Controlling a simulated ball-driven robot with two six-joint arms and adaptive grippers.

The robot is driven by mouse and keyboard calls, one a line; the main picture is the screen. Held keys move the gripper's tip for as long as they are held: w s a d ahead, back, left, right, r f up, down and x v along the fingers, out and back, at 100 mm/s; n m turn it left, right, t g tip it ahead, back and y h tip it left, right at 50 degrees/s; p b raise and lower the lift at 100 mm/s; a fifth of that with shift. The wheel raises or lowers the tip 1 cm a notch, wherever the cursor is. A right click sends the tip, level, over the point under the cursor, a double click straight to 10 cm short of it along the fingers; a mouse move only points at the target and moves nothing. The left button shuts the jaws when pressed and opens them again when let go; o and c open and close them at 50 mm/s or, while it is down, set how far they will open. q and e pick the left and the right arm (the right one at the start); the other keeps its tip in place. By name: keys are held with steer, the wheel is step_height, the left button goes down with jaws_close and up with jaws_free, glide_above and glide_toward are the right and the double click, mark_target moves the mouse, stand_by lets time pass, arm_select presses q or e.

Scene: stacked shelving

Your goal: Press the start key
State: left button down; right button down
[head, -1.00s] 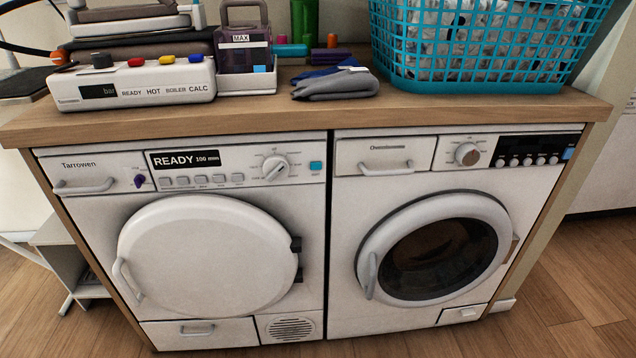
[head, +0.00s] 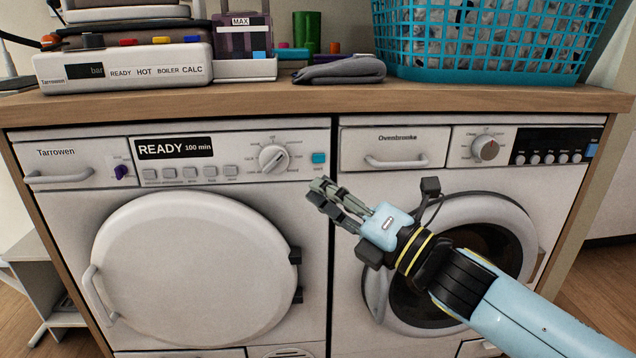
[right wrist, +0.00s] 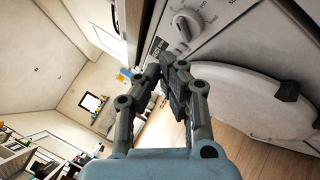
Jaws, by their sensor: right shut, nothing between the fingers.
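The left machine, marked Tarrowen, has a small teal key (head: 319,158) at the right end of its panel, with tiny lettering under it that is too small to read surely. Its display (head: 174,148) reads READY 100 min. My right gripper (head: 320,190) is shut and empty, its fingertips a little below the teal key in the head view. Whether they touch the machine front cannot be told. In the right wrist view the closed fingers (right wrist: 172,80) point along the machine front, with a dial (right wrist: 186,25) beyond them. I cannot make out the key there. My left gripper is not in view.
The dial (head: 273,158) sits just left of the teal key. A second machine (head: 394,147) stands at right, with a blue key (head: 592,150) on its panel. The wooden counter (head: 330,102) overhangs both, bearing a teal basket (head: 480,74) and a grey cloth (head: 340,70).

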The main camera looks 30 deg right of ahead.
mark_target(319, 158)
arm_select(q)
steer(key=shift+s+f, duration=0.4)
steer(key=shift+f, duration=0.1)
arm_select(e)
steer(key=shift+w+d+f, duration=0.1)
steer(key=shift+w+f, duration=0.05)
steer(key=shift+f, duration=0.4)
